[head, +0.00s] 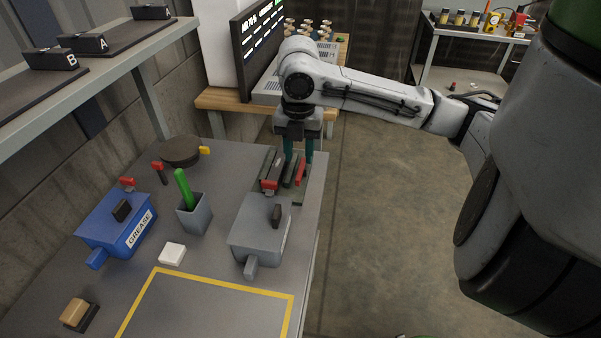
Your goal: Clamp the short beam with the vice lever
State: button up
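My gripper (298,158) points straight down at the far right corner of the grey bench. Its two teal fingers stand apart, and I see nothing gripped between them. Just below and in front of the fingertips is a low vice-like fixture (267,168) with dark and green bars lying side by side. A red-ended piece (270,185) shows at its near left and a red lever-like piece (300,173) at its right, close to the right finger. The pieces are small; I cannot tell for sure which bar is the short beam, or whether the fingers touch anything.
A grey lidded box (262,236) stands directly in front of the fixture. A blue grease box (117,222), a grey cup (194,214) with a green stick and a dark round disc (180,151) are left. The yellow-outlined area (215,305) is clear. A monitor (258,42) stands behind.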

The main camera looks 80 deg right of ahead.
aim_at(299, 174)
notch_tip(299, 174, down, 6)
jog(key=shift+r, duration=0.1)
dwell(0.4)
grip_shut()
dwell(0.5)
